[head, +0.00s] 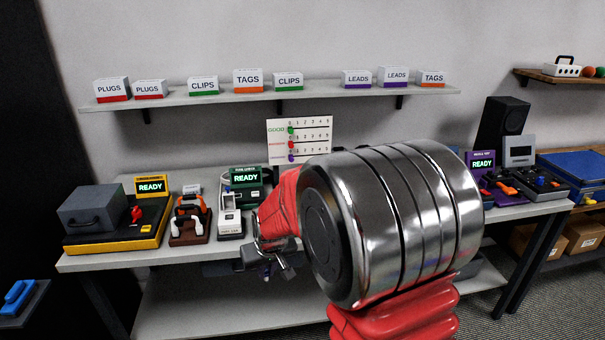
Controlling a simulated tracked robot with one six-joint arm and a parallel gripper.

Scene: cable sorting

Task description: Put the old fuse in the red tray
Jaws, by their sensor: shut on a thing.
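My gripper (267,266) is in front of the table's front edge, at the lower middle of the head view. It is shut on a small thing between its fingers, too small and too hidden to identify. My own arm's large silver and red joint covers the middle of the view and hides much of the table behind it. I cannot make out the old fuse by its looks. No red tray shows; the part of the table behind my arm is hidden.
The grey table (104,262) carries a yellow-based tester (122,223), a brown stand (190,229), a green READY unit (245,178) and a purple READY unit (482,163). A wall shelf (310,90) holds labelled boxes. A blue item (19,297) lies at lower left.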

